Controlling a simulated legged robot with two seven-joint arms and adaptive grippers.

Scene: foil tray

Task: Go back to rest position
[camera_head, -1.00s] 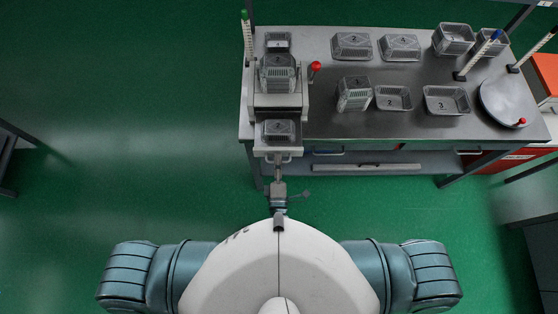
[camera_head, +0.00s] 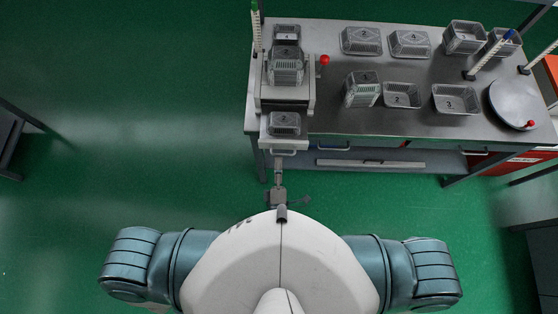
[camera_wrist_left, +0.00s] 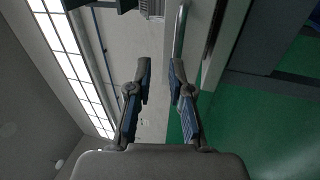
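My left gripper (camera_head: 279,166) is in front of the bench, in line with the handle (camera_head: 283,152) of the pull-out holder and just short of it. From above, its two fingers overlap. In the left wrist view its fingers (camera_wrist_left: 161,66) are apart with nothing between them, and a metal bar (camera_wrist_left: 180,32) shows beyond the tips. A foil tray (camera_head: 285,123) sits in the holder at the front of the press. My right gripper is not in view.
The steel bench (camera_head: 400,122) carries several other foil trays, including a numbered one (camera_head: 455,100), the press with a red knob (camera_head: 324,60), and a round plate (camera_head: 512,104). Green floor (camera_head: 150,160) is clear on the left.

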